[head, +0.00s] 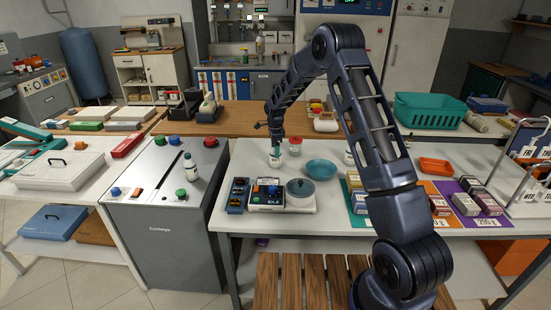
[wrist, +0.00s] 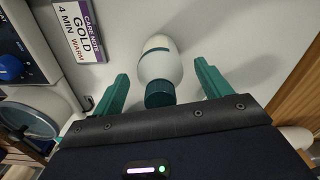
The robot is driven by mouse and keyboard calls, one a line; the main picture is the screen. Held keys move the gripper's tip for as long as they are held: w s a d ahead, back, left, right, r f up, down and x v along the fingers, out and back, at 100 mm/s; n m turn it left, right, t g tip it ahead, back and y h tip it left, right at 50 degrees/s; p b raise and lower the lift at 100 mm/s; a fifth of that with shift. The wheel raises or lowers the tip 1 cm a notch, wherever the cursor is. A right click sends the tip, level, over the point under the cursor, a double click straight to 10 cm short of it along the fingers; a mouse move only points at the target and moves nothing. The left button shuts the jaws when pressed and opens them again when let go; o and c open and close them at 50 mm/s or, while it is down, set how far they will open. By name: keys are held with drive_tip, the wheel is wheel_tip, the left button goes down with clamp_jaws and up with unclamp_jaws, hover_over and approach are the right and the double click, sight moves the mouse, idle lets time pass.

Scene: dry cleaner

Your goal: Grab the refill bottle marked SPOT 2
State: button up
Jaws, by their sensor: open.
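My gripper (wrist: 160,72) is open, with its two teal fingers on either side of a white bottle (wrist: 158,60) with a dark teal cap and a teal band. A gap shows between each finger and the bottle. In the head view my gripper (head: 275,146) points down over this white bottle (head: 275,160) on the white table. No SPOT 2 marking is readable on it. Another bottle (head: 190,167), with a dark cap, stands on the grey cabinet at the left; its label is too small to read. A further white item (head: 348,157) is partly hidden behind my arm.
Colored mats with boxes fill the right.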

drive_tip(key=c, duration=1.6)
drive_tip(key=shift+r, duration=0.1)
